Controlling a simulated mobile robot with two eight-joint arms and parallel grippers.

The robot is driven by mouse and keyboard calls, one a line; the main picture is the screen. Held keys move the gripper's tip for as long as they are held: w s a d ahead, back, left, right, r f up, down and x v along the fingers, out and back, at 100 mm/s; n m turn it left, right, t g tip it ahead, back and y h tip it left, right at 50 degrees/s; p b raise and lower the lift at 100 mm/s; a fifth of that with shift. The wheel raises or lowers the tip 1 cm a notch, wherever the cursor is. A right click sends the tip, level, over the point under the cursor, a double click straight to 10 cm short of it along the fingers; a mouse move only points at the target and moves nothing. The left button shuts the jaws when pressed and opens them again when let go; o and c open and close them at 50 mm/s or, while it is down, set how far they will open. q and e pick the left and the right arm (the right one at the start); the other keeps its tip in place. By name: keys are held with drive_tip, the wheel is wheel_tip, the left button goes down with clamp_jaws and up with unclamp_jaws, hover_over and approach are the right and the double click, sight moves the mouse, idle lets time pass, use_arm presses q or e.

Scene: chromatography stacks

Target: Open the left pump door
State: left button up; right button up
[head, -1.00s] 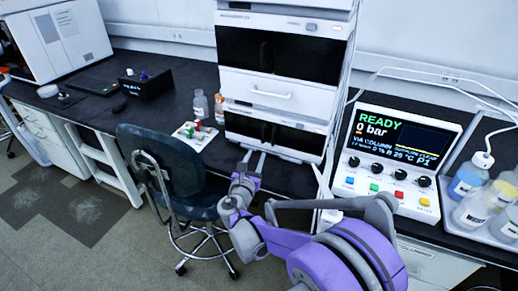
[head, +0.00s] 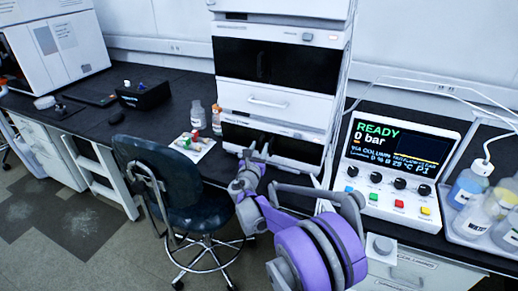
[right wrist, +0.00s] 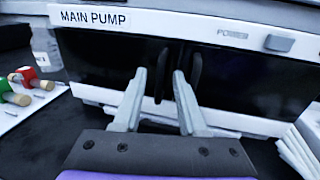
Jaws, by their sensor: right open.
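The main pump is the lowest unit of the white stack, with two dark doors closed side by side. Its left door (head: 234,134) shows in the head view and, larger, in the right wrist view (right wrist: 95,65). A black vertical left handle (right wrist: 161,75) stands at that door's inner edge, next to the right door's handle (right wrist: 195,70). My right gripper (head: 255,150) is in front of the pump. In the right wrist view its fingers (right wrist: 160,78) are open, with the left handle appearing between them. Contact cannot be told. My left gripper is not in view.
A dark chair (head: 165,185) stands before the bench. A control panel (head: 395,165) showing READY and a tray of bottles (head: 462,237) are on the right.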

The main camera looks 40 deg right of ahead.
drive_tip(key=shift+c, duration=0.2)
clamp_jaws()
idle(1.2)
